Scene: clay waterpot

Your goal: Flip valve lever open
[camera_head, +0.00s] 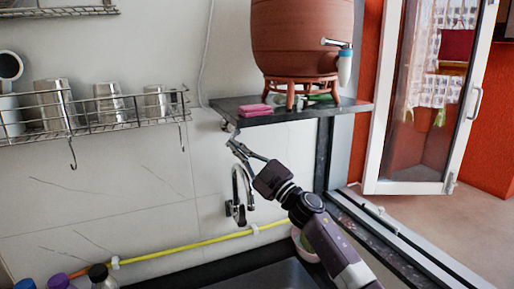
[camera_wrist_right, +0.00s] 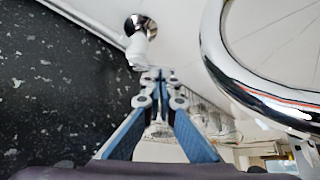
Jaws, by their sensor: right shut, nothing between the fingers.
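A small wall valve (camera_head: 227,126) sits just under the dark stone shelf, partly hidden by my right gripper. In the right wrist view, a round chrome fitting with a white part (camera_wrist_right: 140,50) shows just beyond the fingertips; it looks like this valve, but its lever position is unclear. My right gripper (camera_head: 232,145) is shut and empty, pointing up at the valve from below. Its fingertips also converge in the right wrist view (camera_wrist_right: 158,80), close to the white part; I cannot tell whether they touch it. My left gripper is not in view.
A chrome gooseneck faucet (camera_head: 237,190) stands close beside my right gripper. The stone shelf (camera_head: 350,107) carries a clay waterpot (camera_head: 300,40) with a tap (camera_head: 338,44) and pink sponges (camera_head: 254,110). A wire rack (camera_head: 85,122) holds steel cups at the left.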

